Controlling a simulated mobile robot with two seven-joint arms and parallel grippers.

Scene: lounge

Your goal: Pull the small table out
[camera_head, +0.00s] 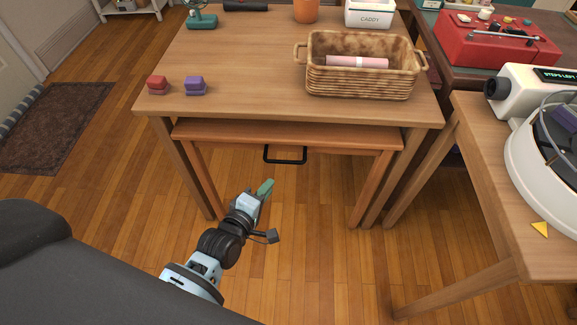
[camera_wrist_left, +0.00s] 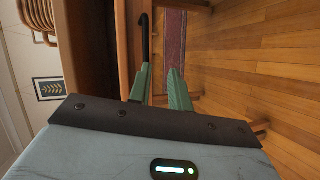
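The small table (camera_head: 340,136) is nested under a larger wooden table, its front edge showing just below the larger top. A black bar handle (camera_head: 285,161) is on its front; in the wrist view the handle (camera_wrist_left: 145,35) appears just beyond the left finger. My left gripper (camera_head: 264,190) is in front of the small table, slightly below and left of the handle in the head view. In the wrist view its green fingers (camera_wrist_left: 160,75) are apart with nothing between them. I cannot tell whether a finger touches the handle. My right gripper is not in view.
On the larger table (camera_head: 240,65) are a wicker basket (camera_head: 360,84), red and purple blocks, a teal tool, an orange pot and a white caddy. Another wooden table (camera_head: 490,165) with a white machine stands right. Wooden floor (camera_head: 320,255) in front is clear.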

